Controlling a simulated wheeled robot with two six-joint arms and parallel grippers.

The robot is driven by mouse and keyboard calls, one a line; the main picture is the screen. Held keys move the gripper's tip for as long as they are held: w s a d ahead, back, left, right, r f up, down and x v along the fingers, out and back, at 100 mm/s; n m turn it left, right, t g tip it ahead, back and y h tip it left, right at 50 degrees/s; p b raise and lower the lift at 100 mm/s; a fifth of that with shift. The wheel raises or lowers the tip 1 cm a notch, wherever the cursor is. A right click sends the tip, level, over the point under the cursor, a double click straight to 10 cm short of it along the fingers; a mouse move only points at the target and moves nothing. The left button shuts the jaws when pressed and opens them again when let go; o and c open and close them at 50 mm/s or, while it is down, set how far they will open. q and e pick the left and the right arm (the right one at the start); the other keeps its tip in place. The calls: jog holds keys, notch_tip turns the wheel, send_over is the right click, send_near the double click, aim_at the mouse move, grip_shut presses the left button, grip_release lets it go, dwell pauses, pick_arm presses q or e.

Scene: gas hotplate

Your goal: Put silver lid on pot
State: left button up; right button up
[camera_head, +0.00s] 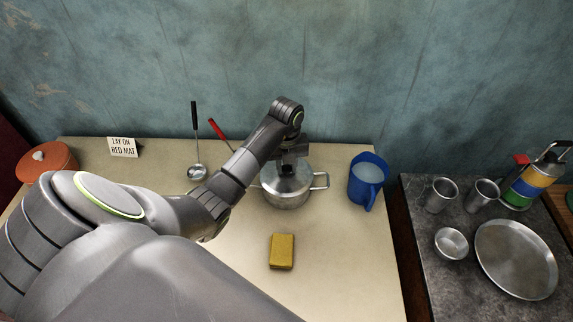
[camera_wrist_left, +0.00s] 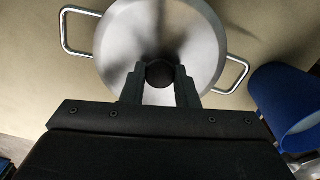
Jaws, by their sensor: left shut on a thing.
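A silver pot (camera_head: 287,201) with side handles stands on the pale table, near its back right. The silver lid (camera_head: 281,184) is at the pot's top; it looks level and roughly centred, and in the left wrist view its disc (camera_wrist_left: 120,35) fills the space between the pot's handles (camera_wrist_left: 76,33). I cannot tell whether it rests fully on the rim. My left gripper (camera_wrist_left: 160,88) is shut on the lid's dark knob (camera_wrist_left: 160,74), pointing down from above; in the head view the gripper (camera_head: 290,162) partly hides the lid. My right gripper does not show.
A blue jug (camera_head: 368,180) stands close to the pot's right. A yellow sponge (camera_head: 282,251) lies in front. A ladle (camera_head: 196,171) and a red-handled utensil (camera_head: 220,133) lie at the back left. An orange pot (camera_head: 45,162) and a sign (camera_head: 123,147) are further left.

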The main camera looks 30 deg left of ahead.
pick_arm(q)
jog(key=shift+f, duration=0.15)
jog(key=o, duration=0.9)
jog(key=shift+o, duration=0.9)
notch_tip(320, 180, up, 3)
jog(key=shift+f, duration=0.1)
notch_tip(320, 180, up, 4)
jog(key=shift+r+p, duration=0.15)
jog(key=shift+p, duration=0.6)
notch_tip(320, 180, up, 10)
jog(key=p, duration=1)
jog(key=shift+r, duration=0.2)
